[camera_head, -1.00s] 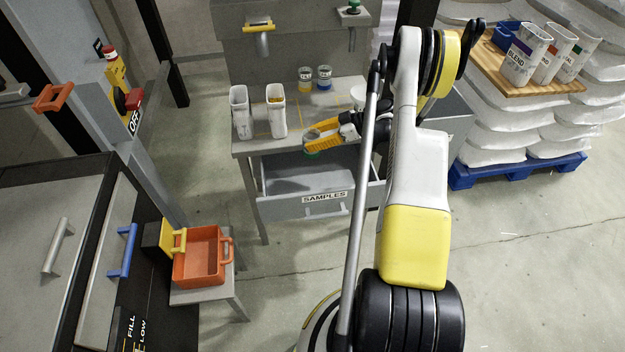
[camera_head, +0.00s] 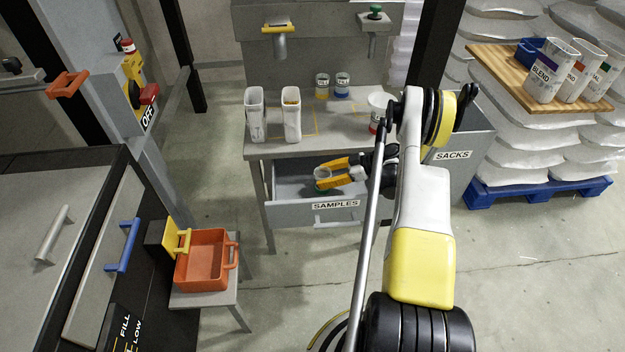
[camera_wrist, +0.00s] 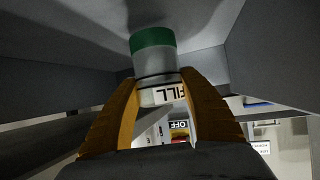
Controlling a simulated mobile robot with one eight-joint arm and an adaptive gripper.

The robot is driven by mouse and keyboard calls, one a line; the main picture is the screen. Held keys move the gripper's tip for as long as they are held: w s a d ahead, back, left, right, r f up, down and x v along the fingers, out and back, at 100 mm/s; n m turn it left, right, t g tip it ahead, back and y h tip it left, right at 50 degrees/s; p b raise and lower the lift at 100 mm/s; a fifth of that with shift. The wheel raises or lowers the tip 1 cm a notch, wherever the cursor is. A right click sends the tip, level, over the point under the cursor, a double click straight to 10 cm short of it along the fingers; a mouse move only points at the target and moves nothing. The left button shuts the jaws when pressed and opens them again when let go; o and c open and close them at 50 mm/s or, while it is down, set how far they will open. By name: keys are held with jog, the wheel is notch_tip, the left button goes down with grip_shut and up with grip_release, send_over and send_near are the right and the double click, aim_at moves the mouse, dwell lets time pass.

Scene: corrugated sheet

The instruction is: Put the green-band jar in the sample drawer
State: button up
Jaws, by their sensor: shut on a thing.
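The sample drawer (camera_head: 290,205), labelled SAMPLES, is pulled open under the grey bench. My gripper (camera_head: 330,175) has yellow fingers and is inside the drawer's opening, low down. It also shows in the wrist view (camera_wrist: 160,105), with its fingers on both sides of the green-band jar (camera_wrist: 153,60). The jar is pale with a green band at one end and a white FILL label by the fingers. In the head view the green-band jar (camera_head: 321,180) is mostly hidden by the fingers. I cannot tell whether it touches the drawer floor.
On the bench stand two tall white containers (camera_head: 291,115), a yellow-band jar (camera_head: 322,87), a blue-band jar (camera_head: 342,86) and a white tub (camera_head: 377,108). An orange bin (camera_head: 205,268) sits on a low stool.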

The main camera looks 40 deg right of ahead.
aim_at(312, 189)
jog(key=shift+w+a+b, duration=0.75)
jog(key=shift+w+a, duration=0.45)
jog(key=shift+w+a+f, duration=0.1)
jog(key=shift+w+f, duration=0.05)
jog(key=shift+f, duration=0.15)
jog(key=shift+f+b, duration=0.3)
jog(key=shift+b, duration=0.15)
jog(key=o, duration=1.2)
jog(key=shift+f, duration=0.1)
